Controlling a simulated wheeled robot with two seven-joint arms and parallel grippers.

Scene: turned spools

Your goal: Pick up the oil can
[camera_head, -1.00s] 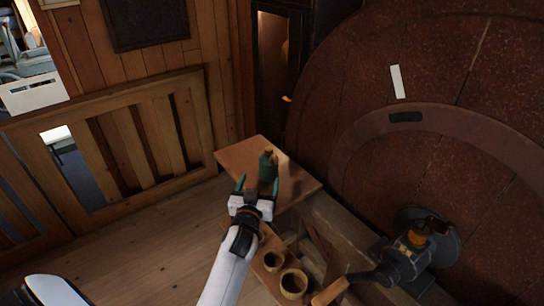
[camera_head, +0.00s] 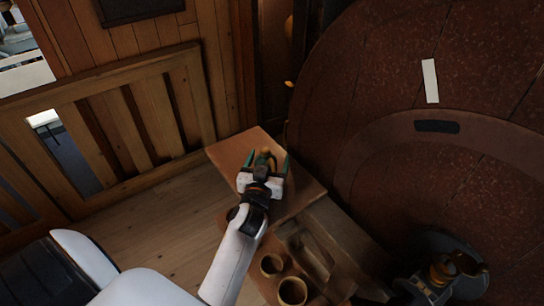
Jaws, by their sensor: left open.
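The oil can (camera_head: 265,156) is a small dark green can with a yellowish top, standing on the small wooden table (camera_head: 229,150). My left gripper (camera_head: 264,164) reaches in from below with its green-tipped fingers spread, one on each side of the can in this view. The gripper hides most of the can's body. I cannot tell whether the fingers touch it. My right gripper is not in view.
Two round wooden pots (camera_head: 292,290) stand on a lower shelf below the table. A big reddish-brown round wooden structure (camera_head: 390,60) rises close on the right. A slatted wooden railing (camera_head: 130,130) stands at left. The plank floor (camera_head: 165,225) between is clear.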

